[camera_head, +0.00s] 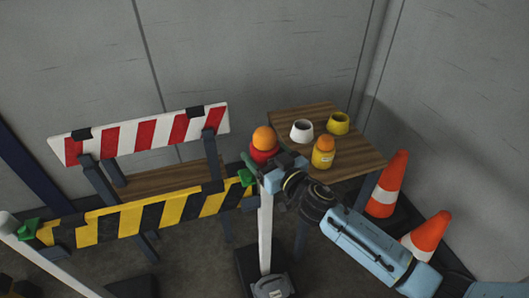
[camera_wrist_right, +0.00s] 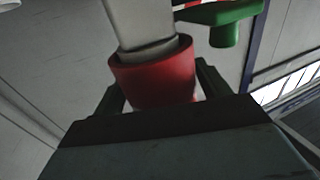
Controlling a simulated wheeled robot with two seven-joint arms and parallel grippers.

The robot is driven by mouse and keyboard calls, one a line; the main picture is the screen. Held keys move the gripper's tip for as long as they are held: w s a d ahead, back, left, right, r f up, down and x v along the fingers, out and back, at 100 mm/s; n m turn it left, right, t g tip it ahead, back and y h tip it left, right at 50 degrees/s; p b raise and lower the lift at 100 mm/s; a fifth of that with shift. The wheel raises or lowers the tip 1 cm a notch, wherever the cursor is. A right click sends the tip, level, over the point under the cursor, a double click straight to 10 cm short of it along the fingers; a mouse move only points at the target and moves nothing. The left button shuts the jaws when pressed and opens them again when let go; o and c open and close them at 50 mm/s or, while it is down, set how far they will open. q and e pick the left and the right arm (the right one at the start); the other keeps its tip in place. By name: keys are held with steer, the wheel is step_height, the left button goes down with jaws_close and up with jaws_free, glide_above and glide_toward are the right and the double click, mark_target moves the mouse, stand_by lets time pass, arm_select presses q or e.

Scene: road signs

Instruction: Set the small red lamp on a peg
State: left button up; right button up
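The small red lamp (camera_head: 264,155), with its orange dome on top, sits upright at the top of a white post (camera_head: 265,235). My right gripper (camera_head: 270,178) is beside it, reaching in from the right. In the right wrist view the lamp's red body (camera_wrist_right: 155,82) lies between the two dark fingers, which look closed on it. The white post (camera_wrist_right: 143,28) appears to enter the open end of the red body there. The peg itself is hidden. My left gripper is not in view.
A wooden table (camera_head: 295,114) holds a white cup-like piece (camera_head: 301,131), a yellow one (camera_head: 338,125) and a yellow lamp (camera_head: 322,157). A yellow-black barrier board (camera_head: 150,214) and a red-white one (camera_head: 150,133) stand left. Orange cones (camera_head: 386,185) stand right.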

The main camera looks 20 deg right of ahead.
steer(key=shift+o, duration=1.4)
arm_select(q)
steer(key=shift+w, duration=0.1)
arm_select(e)
steer(key=shift+s+d+f, duration=0.1)
steer(key=shift+s+d, duration=0.05)
steer(key=shift+s, duration=0.2)
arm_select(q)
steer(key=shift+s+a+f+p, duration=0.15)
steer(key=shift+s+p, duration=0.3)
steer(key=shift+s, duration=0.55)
arm_select(e)
steer(key=v, duration=1.2)
steer(key=shift+s, duration=0.25)
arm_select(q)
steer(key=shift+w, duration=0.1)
arm_select(e)
steer(key=shift+d, duration=0.15)
